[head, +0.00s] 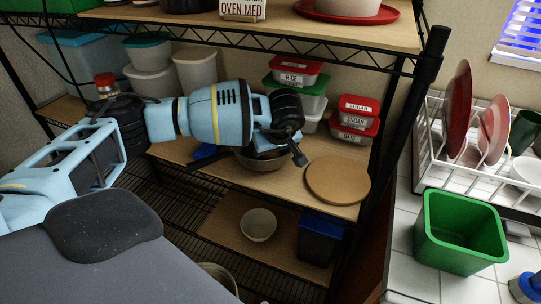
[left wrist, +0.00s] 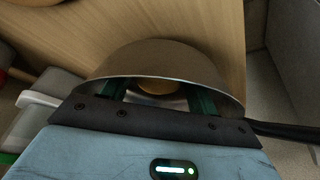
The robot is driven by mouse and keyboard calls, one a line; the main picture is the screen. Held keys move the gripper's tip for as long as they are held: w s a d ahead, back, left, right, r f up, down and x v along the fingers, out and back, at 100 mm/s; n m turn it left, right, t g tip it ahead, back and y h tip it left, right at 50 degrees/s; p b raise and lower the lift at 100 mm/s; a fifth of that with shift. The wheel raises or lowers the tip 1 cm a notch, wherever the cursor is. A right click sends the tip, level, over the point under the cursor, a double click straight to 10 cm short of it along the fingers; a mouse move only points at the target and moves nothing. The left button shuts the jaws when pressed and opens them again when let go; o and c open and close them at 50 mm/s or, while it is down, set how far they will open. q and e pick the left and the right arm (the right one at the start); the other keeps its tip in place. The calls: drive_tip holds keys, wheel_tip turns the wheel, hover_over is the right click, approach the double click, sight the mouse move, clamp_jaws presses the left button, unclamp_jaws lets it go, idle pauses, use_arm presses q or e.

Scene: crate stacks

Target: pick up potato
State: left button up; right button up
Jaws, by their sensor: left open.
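My left gripper (head: 282,148) reaches over the middle shelf, its fingers pointing down at a metal pan (head: 262,163). In the left wrist view, the fingers of the left gripper (left wrist: 158,98) are apart and extend over the near side of the pan (left wrist: 165,60). A yellow-brown rounded thing, probably the potato (left wrist: 158,87), lies in the pan between the two fingers. It is partly hidden by the gripper body, and I cannot tell whether the fingers touch it. In the head view the potato is hidden. My right gripper is not in view.
A round wooden board (head: 338,180) lies right of the pan. Red-lidded containers (head: 355,120) stand behind. A bowl (head: 258,225) and a dark blue bin (head: 320,237) are on the shelf below. Right are a green tub (head: 460,232) and a dish rack (head: 422,140).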

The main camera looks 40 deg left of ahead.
use_arm(q)
drive_tip(key=c, duration=0.7)
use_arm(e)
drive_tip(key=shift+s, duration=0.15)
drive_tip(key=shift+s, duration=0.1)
use_arm(q)
drive_tip(key=shift+r, duration=0.1)
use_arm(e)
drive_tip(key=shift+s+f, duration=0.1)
